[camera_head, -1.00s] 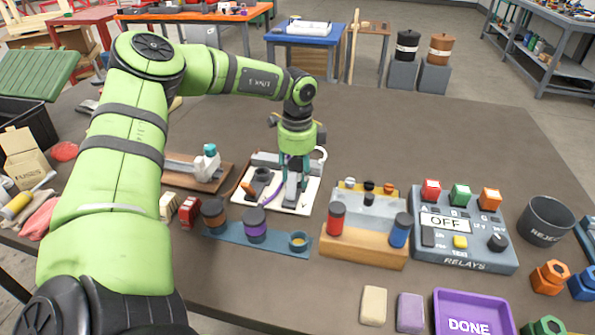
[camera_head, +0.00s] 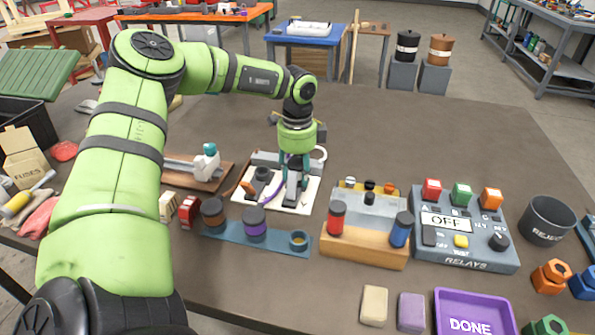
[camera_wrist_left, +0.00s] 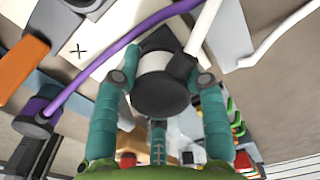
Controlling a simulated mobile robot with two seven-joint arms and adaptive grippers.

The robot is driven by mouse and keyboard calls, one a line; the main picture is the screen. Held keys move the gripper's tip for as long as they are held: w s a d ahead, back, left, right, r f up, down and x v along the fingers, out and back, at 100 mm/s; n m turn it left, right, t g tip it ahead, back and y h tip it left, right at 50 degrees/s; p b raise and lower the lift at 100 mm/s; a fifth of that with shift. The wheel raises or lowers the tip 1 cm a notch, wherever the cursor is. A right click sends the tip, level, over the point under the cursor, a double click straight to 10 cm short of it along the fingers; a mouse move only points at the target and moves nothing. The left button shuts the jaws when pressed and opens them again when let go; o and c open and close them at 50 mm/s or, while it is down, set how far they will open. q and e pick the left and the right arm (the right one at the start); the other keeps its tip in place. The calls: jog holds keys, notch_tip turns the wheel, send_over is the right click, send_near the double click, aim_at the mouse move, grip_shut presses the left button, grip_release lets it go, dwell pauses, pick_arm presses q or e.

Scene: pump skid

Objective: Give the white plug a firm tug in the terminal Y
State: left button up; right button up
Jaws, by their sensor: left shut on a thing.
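My left gripper (camera_head: 293,182) reaches down over the white terminal board (camera_head: 308,196). In the left wrist view its two teal fingers are shut on the white plug (camera_wrist_left: 154,62), a white-banded body with a dark round end and a white cable (camera_wrist_left: 204,30) leading off. The terminal beneath the plug is hidden, and I cannot read a Y there. A terminal marking X (camera_wrist_left: 78,50) shows on the board beside it. I cannot tell how deep the plug sits. My right gripper is not in view.
A purple cable (camera_wrist_left: 105,58) crosses close by the fingers to a purple-banded plug (camera_wrist_left: 34,118). An orange part (camera_wrist_left: 20,66) is at the left. A blue rack (camera_head: 274,246) and the relay box (camera_head: 463,252) stand nearer the front. The table behind is clear.

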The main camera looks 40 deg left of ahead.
pick_arm(q)
jog(key=shift+b, duration=0.3)
dwell(0.6)
jog(key=o, duration=1.3)
jog(key=shift+c, duration=0.2)
